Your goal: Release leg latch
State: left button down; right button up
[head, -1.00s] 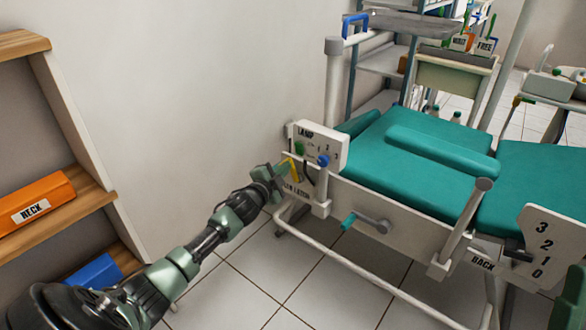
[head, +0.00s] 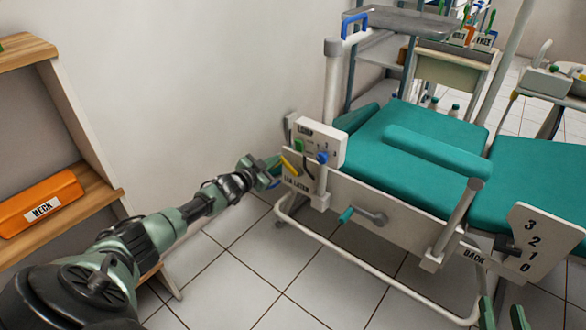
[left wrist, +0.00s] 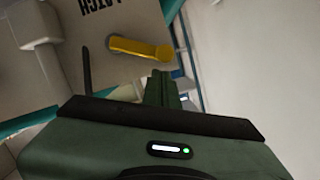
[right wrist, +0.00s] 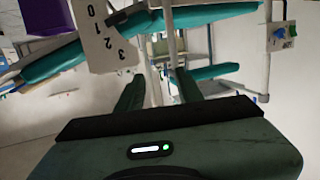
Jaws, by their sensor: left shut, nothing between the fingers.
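The yellow latch lever (head: 291,165) sticks out from the white panel lettered "LEG LATCH" (head: 296,182) at the left end of the teal dental chair. In the left wrist view the lever (left wrist: 138,48) lies nearly level across the panel, with its round end to the right. My left gripper (head: 271,170) is shut and empty beside the lever. In the left wrist view its closed fingertips (left wrist: 162,76) are just below the lever's round end; I cannot tell whether they touch. My right gripper (right wrist: 158,88) is open and empty, and shows at the head view's bottom right (head: 503,308).
Above the latch is a "LAMP" box (head: 318,143) with green and blue controls. A teal-handled crank (head: 362,215) and a "BACK" lever plate (head: 540,245) are further right. A wooden shelf (head: 70,205) holds an orange "NECK" box (head: 40,204). The wall is close behind.

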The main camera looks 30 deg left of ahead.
pick_arm(q)
jog(key=shift+a+f, duration=0.35)
jog(key=shift+a, duration=0.1)
pick_arm(e)
jog(key=shift+w+a+r+t, duration=0.1)
jog(key=shift+r+t, duration=0.2)
jog(key=shift+r, duration=0.2)
jog(key=shift+w+a+r+t, duration=0.1)
jog(key=shift+r+t, duration=0.2)
jog(key=shift+r, duration=0.2)
